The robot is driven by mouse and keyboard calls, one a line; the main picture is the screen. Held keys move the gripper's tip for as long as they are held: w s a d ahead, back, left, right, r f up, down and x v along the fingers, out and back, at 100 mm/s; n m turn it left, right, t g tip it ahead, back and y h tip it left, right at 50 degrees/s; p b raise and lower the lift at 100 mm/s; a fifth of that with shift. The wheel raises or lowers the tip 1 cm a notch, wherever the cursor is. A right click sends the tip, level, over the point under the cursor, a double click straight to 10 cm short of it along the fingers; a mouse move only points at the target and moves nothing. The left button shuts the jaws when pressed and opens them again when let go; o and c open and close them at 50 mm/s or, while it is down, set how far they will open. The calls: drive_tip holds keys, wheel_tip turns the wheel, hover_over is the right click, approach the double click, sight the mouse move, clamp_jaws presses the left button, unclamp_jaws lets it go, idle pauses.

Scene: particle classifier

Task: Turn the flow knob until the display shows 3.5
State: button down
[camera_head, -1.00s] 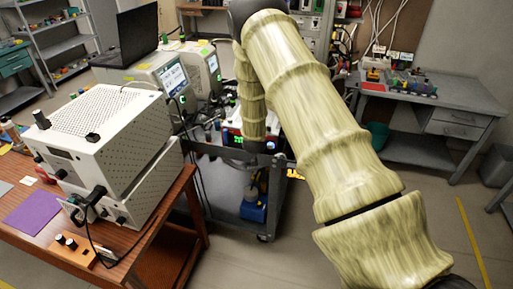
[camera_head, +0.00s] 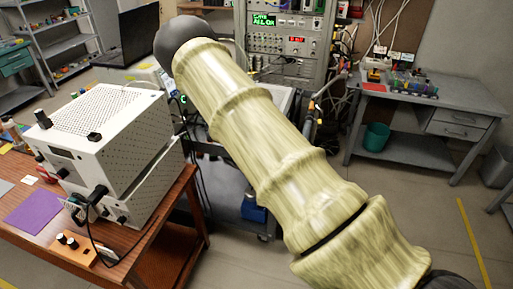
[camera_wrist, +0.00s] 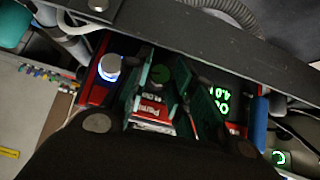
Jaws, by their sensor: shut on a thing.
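In the wrist view, my gripper (camera_wrist: 165,66) has its two green fingers on either side of a round, dark green knob (camera_wrist: 160,76), and it is shut on it. I take this as the flow knob; its label is not readable. The knob is on a red and black device (camera_wrist: 93,92). The display (camera_wrist: 222,101) is just right of the fingers and has green characters turned on their side; one line looks like 4.0. A silver knob with a blue-lit ring (camera_wrist: 110,65) is left of the gripper. In the head view my arm hides the gripper, knob and display.
A grey bar (camera_wrist: 190,38) crosses above the device in the wrist view. A blue cylinder (camera_wrist: 260,124) stands right of the display. In the head view, a white perforated instrument (camera_head: 105,115) is on the wooden table at left, and an instrument rack (camera_head: 285,45) is behind.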

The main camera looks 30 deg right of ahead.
drive_tip(key=shift+s+f, duration=0.15)
drive_tip(key=c, duration=1.2)
unclamp_jaws()
drive_tip(key=shift+d, duration=0.1)
drive_tip(key=shift+r, duration=0.2)
drive_tip(key=v, duration=1.2)
drive_tip(key=shift+f, duration=0.2)
